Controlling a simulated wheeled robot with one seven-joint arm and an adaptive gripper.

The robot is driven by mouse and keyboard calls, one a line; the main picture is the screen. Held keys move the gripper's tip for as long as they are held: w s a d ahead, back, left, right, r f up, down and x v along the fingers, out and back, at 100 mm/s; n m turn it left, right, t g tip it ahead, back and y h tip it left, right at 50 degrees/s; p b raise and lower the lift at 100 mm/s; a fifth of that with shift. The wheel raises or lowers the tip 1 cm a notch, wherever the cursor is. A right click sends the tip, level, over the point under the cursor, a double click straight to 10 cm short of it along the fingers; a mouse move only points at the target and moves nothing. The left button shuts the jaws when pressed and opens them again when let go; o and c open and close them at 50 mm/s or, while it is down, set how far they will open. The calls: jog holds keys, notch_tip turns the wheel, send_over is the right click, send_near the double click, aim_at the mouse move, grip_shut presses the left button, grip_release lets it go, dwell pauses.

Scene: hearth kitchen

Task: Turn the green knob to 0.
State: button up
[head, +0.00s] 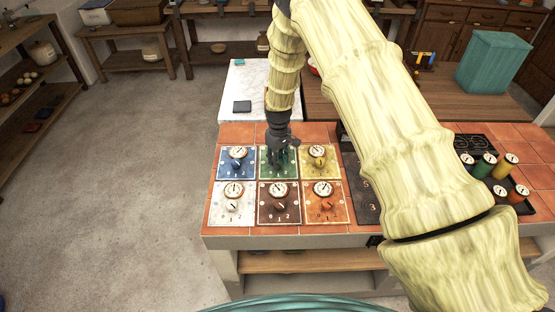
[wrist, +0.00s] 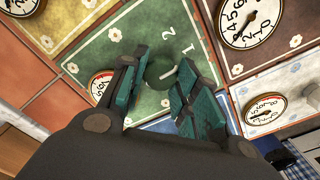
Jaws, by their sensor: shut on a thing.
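The green panel (head: 265,173) is the middle one in the back row of a block of coloured panels on the tiled counter. My gripper (head: 281,163) reaches down over it and hides most of it in the head view. In the wrist view the green knob (wrist: 160,72) sits between my teal finger pads (wrist: 163,82), which are shut on it. The digits 1 and 2 show on the green panel beyond the knob. A pale mark shows near the knob; I cannot tell its exact setting. A white dial (wrist: 101,85) on the green panel is partly hidden by a finger.
Close around stand the blue panel (head: 226,168), yellow panel (head: 331,172), white panel (head: 221,216), brown panel (head: 264,216) and orange panel (head: 309,214), each with a knob and dial. A dark tray of coloured spools (head: 490,180) stands at the right.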

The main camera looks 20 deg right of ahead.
jog(key=shift+w+d+m+b, duration=0.1)
jog(key=shift+m+b, duration=0.2)
jog(key=shift+m, duration=0.1)
jog(key=m+b, duration=0.1)
jog(key=m, duration=0.1)
jog(key=shift+f+m+b, duration=0.1)
jog(key=shift+m+b, duration=0.2)
jog(key=shift+b, duration=0.05)
jog(key=shift+m+b, duration=0.85)
jog(key=shift+m, duration=1.65)
jog(key=o, duration=1)
jog(key=shift+o, duration=0.2)
notch_tip(320, 180, up, 12)
